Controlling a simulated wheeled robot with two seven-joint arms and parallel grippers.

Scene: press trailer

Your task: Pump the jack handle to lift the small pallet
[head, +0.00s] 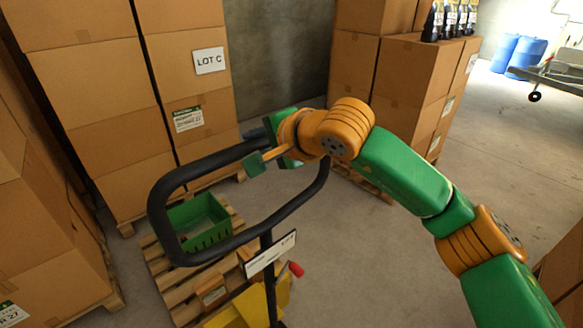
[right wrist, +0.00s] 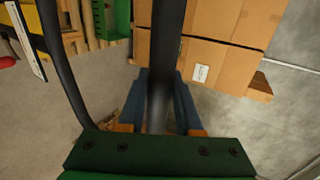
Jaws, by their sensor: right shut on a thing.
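The black loop-shaped jack handle (head: 158,212) stands in the middle of the head view, on a dark post above the yellow jack body (head: 248,308). My right gripper (head: 257,150) is shut on the upper right part of the loop. In the right wrist view, the blue fingers (right wrist: 160,104) sit on either side of the black handle bar (right wrist: 166,40). The small wooden pallet (head: 160,268) lies low behind the handle, with a green crate (head: 205,236) on it. The handle and jack partly hide the pallet. My left gripper is not in view.
Tall stacks of cardboard boxes (head: 95,85) stand at the left and back, with another stack (head: 410,75) at the back right. A red lever knob (head: 296,269) and a white label plate (head: 270,254) are on the handle post. Bare concrete floor (head: 350,250) lies to the right.

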